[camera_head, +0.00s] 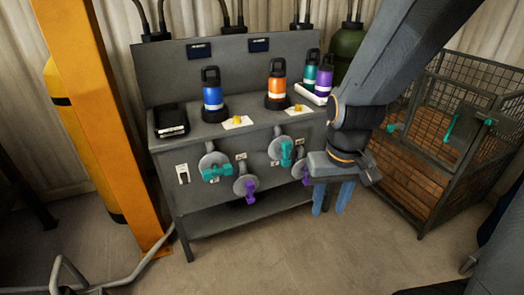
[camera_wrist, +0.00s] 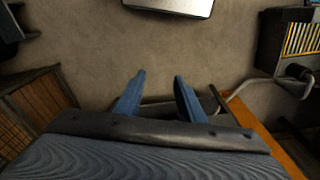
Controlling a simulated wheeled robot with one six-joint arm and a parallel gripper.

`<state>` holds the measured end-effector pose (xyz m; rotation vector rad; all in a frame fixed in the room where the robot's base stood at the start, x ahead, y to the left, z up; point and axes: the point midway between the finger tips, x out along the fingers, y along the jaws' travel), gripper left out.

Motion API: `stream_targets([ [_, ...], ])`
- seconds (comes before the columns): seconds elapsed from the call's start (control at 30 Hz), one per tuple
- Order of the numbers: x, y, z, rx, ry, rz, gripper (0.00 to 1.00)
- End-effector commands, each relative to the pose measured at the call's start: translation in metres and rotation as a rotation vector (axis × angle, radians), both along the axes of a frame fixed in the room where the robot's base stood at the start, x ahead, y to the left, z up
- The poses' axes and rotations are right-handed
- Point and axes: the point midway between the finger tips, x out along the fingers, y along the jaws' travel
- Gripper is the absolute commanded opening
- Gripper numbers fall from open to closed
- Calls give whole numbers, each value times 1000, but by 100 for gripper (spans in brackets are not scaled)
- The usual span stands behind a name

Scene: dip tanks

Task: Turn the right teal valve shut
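The right teal valve (camera_head: 286,155) is on the front of the grey bench, below its top, and its handle stands roughly upright. The left teal valve (camera_head: 216,173) has its handle lying roughly level. A purple valve (camera_head: 249,191) sits between them and lower. Another purple valve (camera_head: 304,174) is partly hidden by my gripper. My gripper (camera_head: 331,207) hangs to the right of the right teal valve, apart from it, with its blue fingers pointing down. In the wrist view its fingers (camera_wrist: 158,92) are spread with nothing between them. No valve shows clearly there.
The bench (camera_head: 182,62) carries a blue bottle (camera_head: 212,95), an orange bottle (camera_head: 277,85) and several other items. An orange post (camera_head: 104,110) stands left, a wire cage (camera_head: 462,85) right. The floor (camera_head: 290,245) in front is mostly clear.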

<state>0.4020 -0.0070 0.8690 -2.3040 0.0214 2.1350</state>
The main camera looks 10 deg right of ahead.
Motion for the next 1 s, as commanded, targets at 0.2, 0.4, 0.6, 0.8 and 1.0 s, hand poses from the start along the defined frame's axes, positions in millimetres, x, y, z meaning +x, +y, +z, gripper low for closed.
stream_targets([
  [0.2, 131, -20, -60, -36, -299, 60, 36],
  [0.4, 255, -27, -105, -24, -644, 144, 36],
  [0.6, 340, -24, -141, 45, -986, 215, 36],
  [0.8, 376, -19, -164, 146, -1279, 255, 36],
  [1.0, 380, -17, -171, 218, -1445, 267, 36],
])
